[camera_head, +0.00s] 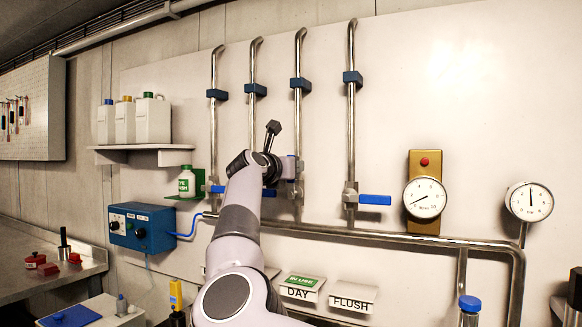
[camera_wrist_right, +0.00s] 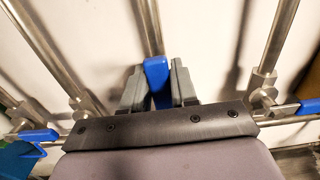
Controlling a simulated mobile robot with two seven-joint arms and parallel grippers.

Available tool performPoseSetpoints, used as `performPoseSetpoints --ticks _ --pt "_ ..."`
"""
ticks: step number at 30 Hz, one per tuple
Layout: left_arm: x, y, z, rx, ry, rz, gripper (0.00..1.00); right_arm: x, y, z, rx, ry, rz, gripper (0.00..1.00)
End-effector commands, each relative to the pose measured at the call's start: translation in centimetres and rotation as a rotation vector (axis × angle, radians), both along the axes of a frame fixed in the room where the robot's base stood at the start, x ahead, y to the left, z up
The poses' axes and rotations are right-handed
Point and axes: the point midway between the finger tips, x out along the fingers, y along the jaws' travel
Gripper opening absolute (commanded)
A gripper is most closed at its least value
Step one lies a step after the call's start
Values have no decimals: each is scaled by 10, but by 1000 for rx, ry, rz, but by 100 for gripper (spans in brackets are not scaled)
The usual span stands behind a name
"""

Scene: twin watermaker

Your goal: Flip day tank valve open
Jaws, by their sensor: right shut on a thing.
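Upright steel pipes with valves stand on the white wall panel in the head view. The third pipe (camera_head: 300,120) rises above the DAY sign (camera_head: 300,290). My right gripper (camera_head: 289,168) is at this pipe's valve. In the right wrist view my right gripper (camera_wrist_right: 157,88) has its two grey fingers closed on a blue valve handle (camera_wrist_right: 157,72). That handle appears in front of an upright pipe and roughly in line with it. My left gripper is not in view.
The neighbouring blue handles, on the second pipe (camera_head: 268,192) and the fourth pipe (camera_head: 375,199), point sideways. A horizontal pipe (camera_head: 400,238) runs below. Two gauges (camera_head: 425,197) (camera_head: 529,201) are to the right. A shelf with jugs (camera_head: 153,120) and a blue box (camera_head: 142,227) are left.

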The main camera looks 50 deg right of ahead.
Motion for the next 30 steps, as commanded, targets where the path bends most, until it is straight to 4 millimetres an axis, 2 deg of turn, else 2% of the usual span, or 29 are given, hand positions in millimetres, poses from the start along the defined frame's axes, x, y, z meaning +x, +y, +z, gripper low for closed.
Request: performPoseSetpoints --ticks 6,7,8,9,20,30 --pt "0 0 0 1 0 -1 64 1 1 0 -4 7 2 0" --pt "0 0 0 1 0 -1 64 1 1 0 -4 7 2 34" --pt "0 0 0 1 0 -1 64 1 1 0 -4 7 2 44" --pt "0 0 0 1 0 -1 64 1 1 0 -4 6 2 49" --pt "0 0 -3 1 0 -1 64 0 5 -1 -3 2 2 49" --pt "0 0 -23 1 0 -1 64 -13 51 -3 -3 2 3 49"
